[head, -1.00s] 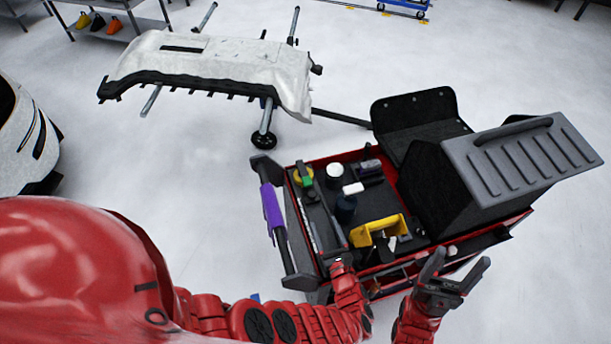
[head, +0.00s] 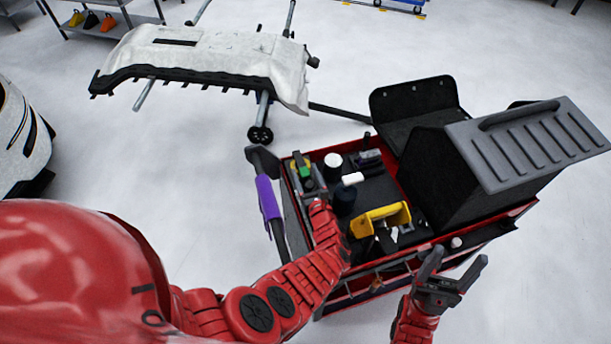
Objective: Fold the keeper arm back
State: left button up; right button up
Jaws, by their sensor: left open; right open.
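I cannot single out the keeper arm with certainty. The red tool cart (head: 427,241) has a dark tray top holding small items, and a dark handle bar with a purple sleeve (head: 268,197) along its left side. My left gripper (head: 303,173) is over the tray's far left part, beside a small green and yellow item (head: 304,170). Its fingers are small and partly hidden, and nothing is clearly held. My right gripper (head: 456,268) is open and empty in front of the cart's near right edge, fingers pointing up.
The tray holds a white-topped round container (head: 333,161), a dark bottle (head: 344,200), a white block (head: 353,179) and a yellow dispenser (head: 381,219). A grey ribbed lid (head: 530,145) rises at the right. A covered bumper (head: 205,62) rests on a stand behind.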

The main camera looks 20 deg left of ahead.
pick_arm(q)
jog(key=shift+c, duration=0.2)
grip_shut()
dwell(1.3)
